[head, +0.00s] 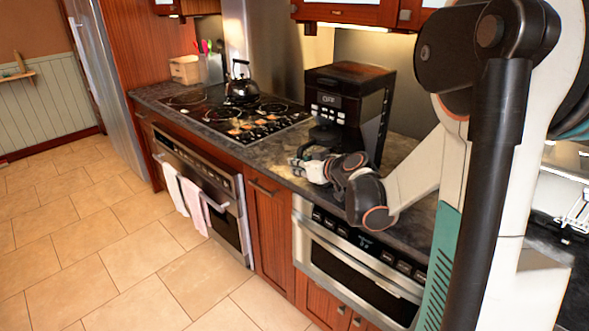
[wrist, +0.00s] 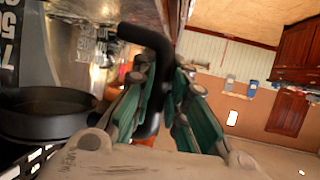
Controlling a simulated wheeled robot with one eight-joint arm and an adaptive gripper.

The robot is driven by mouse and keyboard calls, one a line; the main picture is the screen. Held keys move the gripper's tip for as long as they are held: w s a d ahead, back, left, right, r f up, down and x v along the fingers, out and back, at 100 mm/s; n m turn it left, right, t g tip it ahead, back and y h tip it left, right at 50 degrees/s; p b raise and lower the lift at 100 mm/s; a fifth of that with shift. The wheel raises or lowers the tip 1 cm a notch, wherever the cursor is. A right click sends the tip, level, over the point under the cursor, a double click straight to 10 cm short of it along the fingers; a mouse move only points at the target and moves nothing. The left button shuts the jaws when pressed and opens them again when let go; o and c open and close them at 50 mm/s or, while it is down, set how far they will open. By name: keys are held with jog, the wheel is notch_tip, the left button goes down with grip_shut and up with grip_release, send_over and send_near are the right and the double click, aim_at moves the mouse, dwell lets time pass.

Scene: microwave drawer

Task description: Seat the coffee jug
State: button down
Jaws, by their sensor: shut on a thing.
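The black coffee machine (head: 350,92) stands on the dark counter, with a lit display on its front. The coffee jug (head: 324,135) is a dark shape low at the machine's front, partly hidden by my gripper (head: 304,168). I cannot tell whether it sits fully inside. In the wrist view, the jug's round black part (wrist: 45,118) is at the left and its curved black handle (wrist: 146,34) runs between the green fingers of my gripper (wrist: 160,100). My gripper is shut on that handle.
A cooktop (head: 240,118) with a black kettle (head: 241,85) lies left of the machine. A microwave drawer (head: 345,250) is below the counter's front edge. Towels (head: 193,208) hang on the oven handle. The tiled floor (head: 110,240) is clear at left.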

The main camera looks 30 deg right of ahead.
jog(key=shift+w+d+b, duration=0.1)
jog(key=shift+w+d, duration=0.4)
jog(key=shift+d, duration=0.9)
jog(key=shift+w+d+b, duration=0.1)
jog(key=shift+w+d, duration=0.45)
jog(key=shift+d, duration=0.9)
jog(key=shift+w+d+b, duration=0.1)
jog(key=shift+w+d, duration=0.4)
jog(key=shift+d, duration=0.9)
jog(key=shift+r, duration=0.1)
jog(key=shift+f, duration=0.3)
jog(key=shift+f+b, duration=0.25)
jog(key=shift+b, duration=0.2)
jog(key=shift+f, duration=0.2)
jog(key=c, duration=1.5)
grip_release()
jog(key=shift+s, duration=0.1)
